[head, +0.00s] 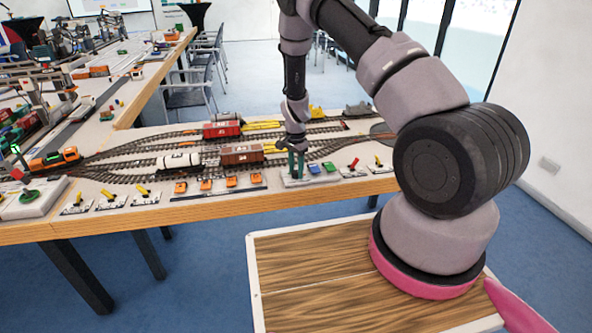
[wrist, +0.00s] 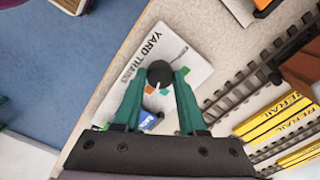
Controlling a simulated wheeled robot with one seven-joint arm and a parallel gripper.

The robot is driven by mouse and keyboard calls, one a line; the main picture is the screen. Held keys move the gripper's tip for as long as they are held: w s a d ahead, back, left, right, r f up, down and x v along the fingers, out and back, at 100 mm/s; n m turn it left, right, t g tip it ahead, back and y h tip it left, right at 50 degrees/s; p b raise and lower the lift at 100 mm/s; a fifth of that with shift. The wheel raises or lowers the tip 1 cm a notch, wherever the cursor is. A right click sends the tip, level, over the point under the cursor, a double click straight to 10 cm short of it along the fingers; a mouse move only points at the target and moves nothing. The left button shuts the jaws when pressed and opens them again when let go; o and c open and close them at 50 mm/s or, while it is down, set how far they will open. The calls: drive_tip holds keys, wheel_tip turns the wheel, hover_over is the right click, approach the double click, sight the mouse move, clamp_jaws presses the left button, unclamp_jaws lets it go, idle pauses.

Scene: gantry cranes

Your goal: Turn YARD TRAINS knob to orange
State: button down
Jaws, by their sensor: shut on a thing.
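The white YARD TRAINS panel (wrist: 190,62) lies near the table's front edge; its lettering reads in the wrist view. A round dark knob (wrist: 160,72) with a pale pointer line stands on it. Small orange and teal marks show on the panel just below the knob in the picture. My gripper (wrist: 161,80) has its two green fingers on either side of the knob and is shut on it. In the head view my gripper (head: 297,164) points down at the panel (head: 295,182), and the knob is hidden there by the fingers.
A blue block (wrist: 150,120) sits close beside the panel. Red and yellow levers (head: 353,164) are to the right, a row of orange buttons (head: 206,185) to the left. Tracks with a brown wagon (head: 241,154) and yellow wagons (wrist: 275,118) run behind.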

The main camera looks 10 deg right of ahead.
sight(296, 172)
drive_tip(key=shift+m, duration=1.2)
drive_tip(key=shift+c, duration=2.3)
unclamp_jaws()
drive_tip(key=shift+r, duration=0.1)
wheel_tip(296, 172, up, 11)
drive_tip(key=shift+f, duration=0.2)
